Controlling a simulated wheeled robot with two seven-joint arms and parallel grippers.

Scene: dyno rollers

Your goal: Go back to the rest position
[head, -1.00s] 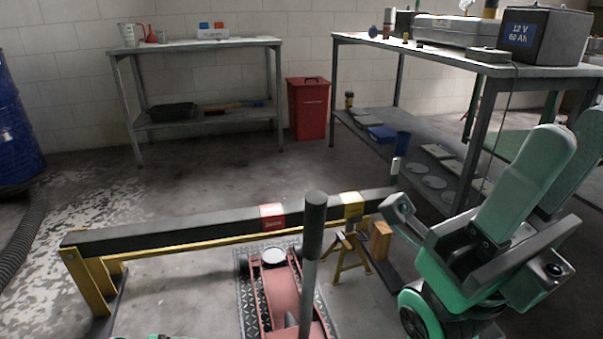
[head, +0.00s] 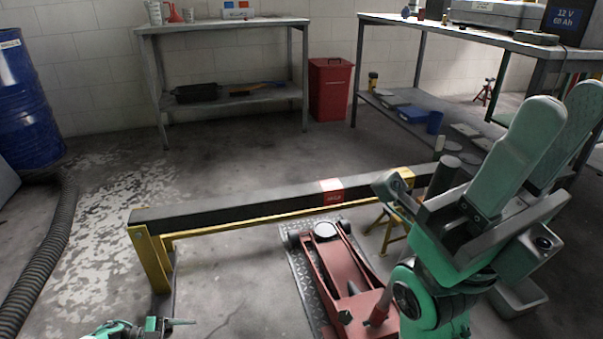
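A red floor jack (head: 335,262) stands on a tread plate in front of a dark beam (head: 235,206) on yellow stands. The jack's dark handle (head: 452,163) passes behind my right gripper. A ribbed hose (head: 45,255) and blue drum (head: 25,105) are left.

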